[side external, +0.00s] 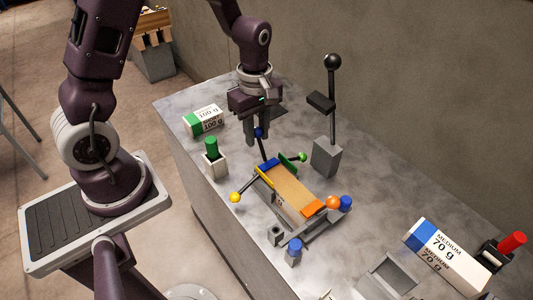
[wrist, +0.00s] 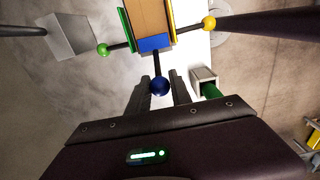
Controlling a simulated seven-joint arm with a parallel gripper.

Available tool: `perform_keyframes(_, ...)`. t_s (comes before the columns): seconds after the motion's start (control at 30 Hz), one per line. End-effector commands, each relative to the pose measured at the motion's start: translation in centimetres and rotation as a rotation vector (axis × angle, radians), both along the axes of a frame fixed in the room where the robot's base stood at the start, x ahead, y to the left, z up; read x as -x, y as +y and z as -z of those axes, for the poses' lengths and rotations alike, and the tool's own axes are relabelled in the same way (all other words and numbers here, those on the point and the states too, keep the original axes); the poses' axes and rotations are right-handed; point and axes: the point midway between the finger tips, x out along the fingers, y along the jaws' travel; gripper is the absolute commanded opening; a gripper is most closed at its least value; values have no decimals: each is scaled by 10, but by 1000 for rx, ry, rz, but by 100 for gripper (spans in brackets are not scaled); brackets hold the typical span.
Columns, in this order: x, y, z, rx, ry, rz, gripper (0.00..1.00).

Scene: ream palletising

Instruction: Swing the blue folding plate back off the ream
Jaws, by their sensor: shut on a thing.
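The brown ream (side external: 290,190) lies in the fixture on the grey table; its near end shows in the wrist view (wrist: 150,15). The blue folding plate (wrist: 155,43) is at that end, and I cannot tell its exact angle. A dark rod runs from it to a blue ball (wrist: 160,86), also visible in the side view (side external: 259,132). My gripper (side external: 257,136) is shut on the blue ball, with one finger on each side in the wrist view (wrist: 160,82). In the side view the rod stands nearly upright below the fingers.
Yellow (side external: 265,178), green (side external: 290,163) and orange (side external: 313,207) plates surround the ream, with ball-ended levers. A tall black lever (side external: 332,62) stands behind. A green-handled holder (side external: 214,164) and a 100 g pack (side external: 203,120) are left; a 70 g pack (side external: 445,257) is right.

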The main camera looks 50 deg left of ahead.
Motion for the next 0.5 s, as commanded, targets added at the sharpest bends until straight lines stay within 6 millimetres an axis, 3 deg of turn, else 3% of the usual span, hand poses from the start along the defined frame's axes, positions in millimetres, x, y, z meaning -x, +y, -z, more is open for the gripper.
perform_keyframes(0.5, 0, 25, 17, -1, 0, -2, 3)
